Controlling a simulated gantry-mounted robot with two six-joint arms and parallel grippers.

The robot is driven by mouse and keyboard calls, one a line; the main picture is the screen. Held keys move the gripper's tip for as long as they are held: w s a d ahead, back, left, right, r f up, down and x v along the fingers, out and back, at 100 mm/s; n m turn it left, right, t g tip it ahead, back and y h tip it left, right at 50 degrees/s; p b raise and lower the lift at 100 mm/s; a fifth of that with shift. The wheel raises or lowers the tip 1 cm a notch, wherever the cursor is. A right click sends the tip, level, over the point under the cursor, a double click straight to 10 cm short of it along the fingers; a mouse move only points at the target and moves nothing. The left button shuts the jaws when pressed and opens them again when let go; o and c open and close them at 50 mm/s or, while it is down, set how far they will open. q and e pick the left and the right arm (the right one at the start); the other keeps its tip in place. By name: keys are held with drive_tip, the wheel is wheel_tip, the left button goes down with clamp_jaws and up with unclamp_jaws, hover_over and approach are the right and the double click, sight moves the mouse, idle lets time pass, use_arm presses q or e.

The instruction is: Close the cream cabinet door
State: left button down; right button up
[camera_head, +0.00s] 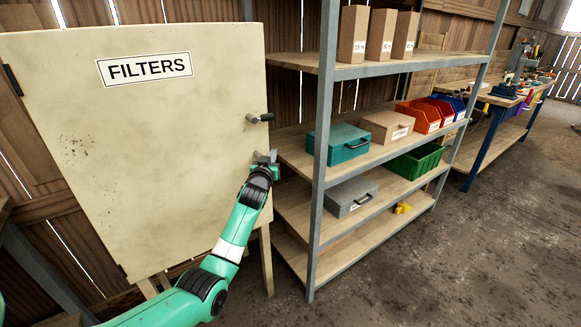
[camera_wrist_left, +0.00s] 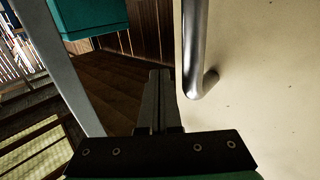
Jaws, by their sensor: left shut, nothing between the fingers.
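The cream cabinet door (camera_head: 150,130) fills the left of the head view, with a FILTERS label on its upper part and a dark hinge at its left edge. Its handle (camera_head: 260,118) is near the right edge. My left gripper (camera_head: 266,157) is just below the handle, at the door's right edge. In the left wrist view the door (camera_wrist_left: 265,90) is on the right, and the metal bar handle (camera_wrist_left: 193,50) is beside the tips of my shut, empty left gripper (camera_wrist_left: 158,75). I cannot tell whether the gripper touches the door. My right gripper is out of view.
A metal shelf unit (camera_head: 322,130) stands close to the right of the door. It holds a teal case (camera_head: 338,144), a grey case (camera_head: 350,197), a green crate (camera_head: 415,162) and several bins and boxes. A workbench (camera_head: 490,97) stands farther back. The floor at the right is clear.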

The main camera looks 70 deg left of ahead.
use_arm(q)
drive_tip(key=w+d+p, duration=0.2)
drive_tip(key=d, duration=0.9)
drive_tip(key=shift+w+d, duration=0.4)
drive_tip(key=shift+f, duration=0.1)
